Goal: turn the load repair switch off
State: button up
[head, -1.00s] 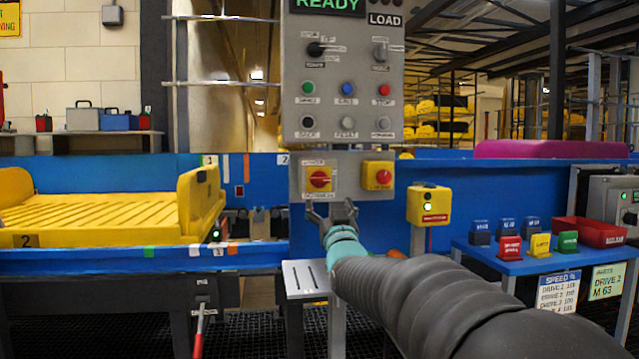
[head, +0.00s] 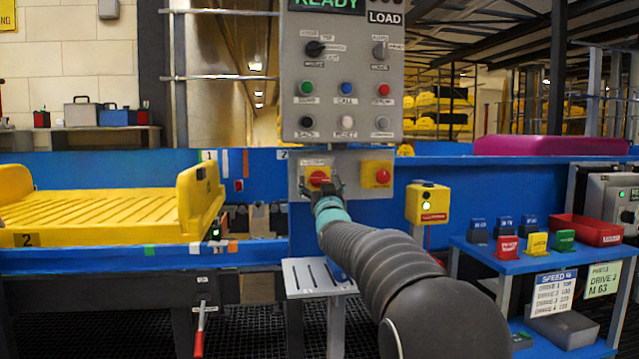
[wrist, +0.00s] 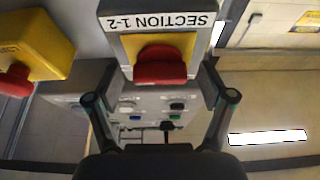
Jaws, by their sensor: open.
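A red rotary knob (head: 318,178) on a yellow plate sits at the left of the small grey panel (head: 350,163) under the load control box. The wrist view shows the knob (wrist: 160,66) close up, with its yellow plate (wrist: 178,41) and a "SECTION 1-2" label (wrist: 160,23). My gripper (head: 325,188) is in front of the knob and partly covers its lower part in the head view. In the wrist view my gripper (wrist: 160,88) is open, with one finger to each side of the knob and no clear contact. The knob's exact angle is hard to tell.
A yellow box with a red button (head: 377,174) is right beside the knob; it also shows in the wrist view (wrist: 38,45). The grey control box (head: 342,75) hangs above. A yellow button box (head: 428,204) and a blue table (head: 545,250) stand to the right.

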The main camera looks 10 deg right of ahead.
jog(key=c, duration=1.2)
jog(key=shift+o, duration=0.2)
jog(key=shift+n, duration=0.3)
jog(key=n+y+b, duration=0.1)
jog(key=n+y, duration=0.1)
jog(key=n, duration=0.1)
jog(key=shift+d+n+b, duration=0.15)
jog(key=shift+n+b, duration=0.2)
jog(key=shift+n, duration=0.05)
jog(key=n+y, duration=0.1)
jog(key=n, duration=0.1)
jog(key=n+g+y+p, duration=0.1)
jog(key=n, duration=0.1)
jog(key=n+y, duration=0.1)
jog(key=n, duration=0.1)
jog(key=shift+r+p, duration=0.25)
jog(key=shift+p, duration=0.1)
jog(key=n+g+y+p, duration=0.1)
jog(key=n, duration=0.2)
jog(key=n+g+p, duration=0.1)
jog(key=n+p, duration=0.1)
jog(key=n, duration=0.1)
jog(key=shift+d+r+n+g+y+p, duration=0.1)
jog(key=shift+n+g+y+p, duration=0.2)
jog(key=shift+n+y, duration=0.1)
jog(key=shift+n+g, duration=1.1)
jog(key=shift+n, duration=1.5)
